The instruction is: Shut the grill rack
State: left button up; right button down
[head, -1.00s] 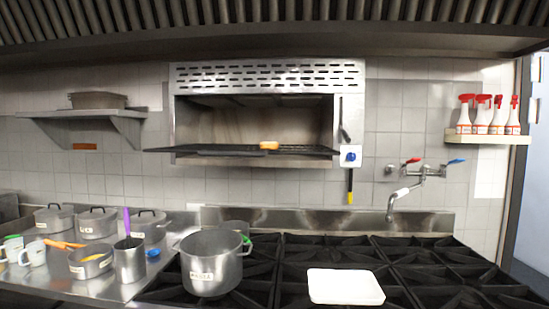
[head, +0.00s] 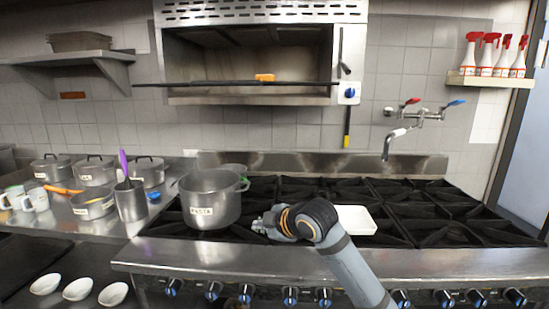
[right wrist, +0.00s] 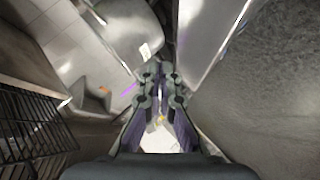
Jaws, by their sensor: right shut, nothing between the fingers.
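The grill rack (head: 225,83) is a thin black shelf seen almost edge-on in the head view. It sticks out of the open front of the steel wall grill (head: 265,12), past its left side. A small orange-brown item (head: 264,77) lies on it. My right gripper (head: 262,226) is low over the stove, just right of the pasta pot, well below the rack and apart from it. Its fingers are together and empty in the right wrist view (right wrist: 160,88). A black wire grid (right wrist: 32,125) at that view's left may be the rack. My left gripper is out of view.
The pasta pot (head: 209,204) stands on the stove left of my right gripper. A white tray (head: 355,219) lies right behind my forearm. A tap (head: 400,133) juts from the wall at right. Space between rack and stove is clear.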

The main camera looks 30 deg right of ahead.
jog(key=w+d+r+n+t, duration=0.2)
jog(key=d+r+n, duration=0.1)
jog(key=r, duration=1.1)
jog(key=n+t+y, duration=0.2)
jog(key=n+t, duration=0.2)
send_near(261, 83)
jog(key=p+x, duration=0.5)
jog(key=x, duration=0.1)
jog(key=shift+d, duration=0.15)
jog(key=w+d, duration=0.1)
jog(key=w+d+p, duration=0.1)
jog(key=w, duration=0.1)
jog(key=shift+d+f, duration=0.2)
